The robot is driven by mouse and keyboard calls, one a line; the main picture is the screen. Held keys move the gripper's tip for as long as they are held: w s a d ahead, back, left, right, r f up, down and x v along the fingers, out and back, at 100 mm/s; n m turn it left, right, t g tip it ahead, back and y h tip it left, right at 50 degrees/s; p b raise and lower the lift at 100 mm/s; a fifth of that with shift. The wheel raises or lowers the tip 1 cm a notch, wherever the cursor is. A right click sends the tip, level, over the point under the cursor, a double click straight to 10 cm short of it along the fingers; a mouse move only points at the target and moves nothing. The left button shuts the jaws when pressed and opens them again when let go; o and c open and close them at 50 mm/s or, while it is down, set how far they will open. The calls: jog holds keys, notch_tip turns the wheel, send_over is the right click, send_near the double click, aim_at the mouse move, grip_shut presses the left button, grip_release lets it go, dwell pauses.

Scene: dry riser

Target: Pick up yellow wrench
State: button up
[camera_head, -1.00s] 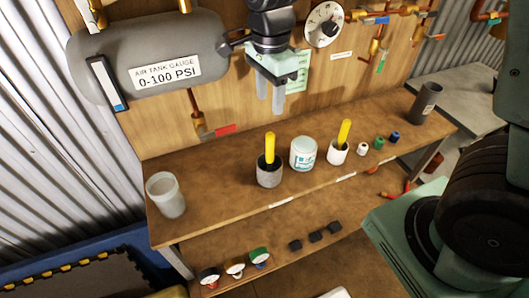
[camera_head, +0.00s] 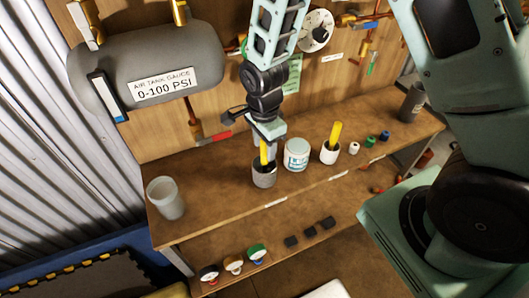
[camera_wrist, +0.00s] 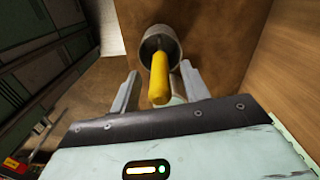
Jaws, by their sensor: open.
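A yellow handle (camera_head: 263,152) stands upright in a dark grey cup (camera_head: 264,177) on the bench. Its lower end is hidden in the cup, so I cannot tell if it is a wrench. A second yellow handle (camera_head: 335,133) stands in a white cup (camera_head: 329,154) further right. My gripper (camera_head: 266,143) points down at the grey cup. In the wrist view, my open gripper (camera_wrist: 160,72) has one finger on each side of the yellow handle (camera_wrist: 158,80), with the cup (camera_wrist: 172,40) beyond the fingertips. I cannot tell whether either finger touches the handle.
A white labelled jar (camera_head: 297,155) stands between the two cups. A translucent cup (camera_head: 165,198) is at the bench's left end, and a dark cup (camera_head: 412,104) at its right end. A tank (camera_head: 150,68) and pipes hang on the wooden board behind. The bench between the left cups is clear.

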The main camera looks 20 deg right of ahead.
jog(key=shift+f, duration=0.35)
grip_shut()
jog(key=shift+r, duration=0.2)
